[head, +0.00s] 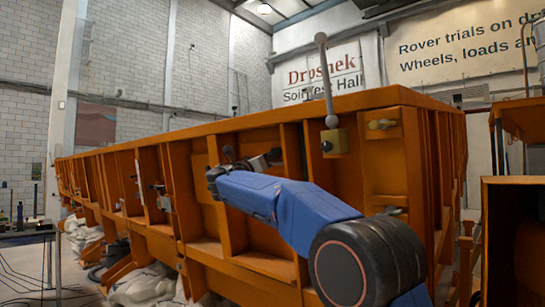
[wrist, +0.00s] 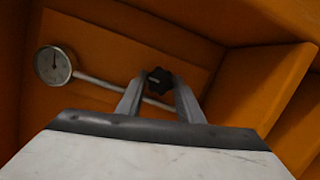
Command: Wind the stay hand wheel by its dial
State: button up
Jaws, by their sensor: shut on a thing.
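The stay hand wheel (wrist: 159,78) is a small black lobed knob in the wrist view, near the orange panel. My gripper (wrist: 158,92) is shut on it, with one finger on each side. The dial (wrist: 54,65) is a round white-faced gauge with a dark pointer, left of the wheel. Its pointer stands near upright; the marks are too small to read. A thin pale rod (wrist: 95,82) runs from near the dial to the right, passing behind my fingers. In the head view my arm hides most of this spot.
The orange sandbed wall (head: 220,150) has upright ribs and a ledge close around my gripper. A lever with a ball knob (head: 331,122) rises from a yellow block (head: 335,142) to the right. A table (head: 25,236) stands at far left.

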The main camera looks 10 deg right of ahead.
jog(key=shift+m, duration=0.3)
jog(key=shift+w+a+r+m+g+h, duration=0.15)
jog(key=shift+m+g, duration=0.8)
jog(key=shift+m, duration=2.85)
jog(key=shift+f+m+g+h, duration=0.15)
jog(key=shift+m+g, duration=0.85)
jog(key=shift+m, duration=2.8)
jog(key=shift+w+a+r+m+g+h, duration=0.15)
jog(key=shift+m+g, duration=0.8)
jog(key=shift+m, duration=2.85)
jog(key=shift+s+d, duration=0.1)
jog(key=o, duration=1.1)
jog(key=shift+c, duration=0.2)
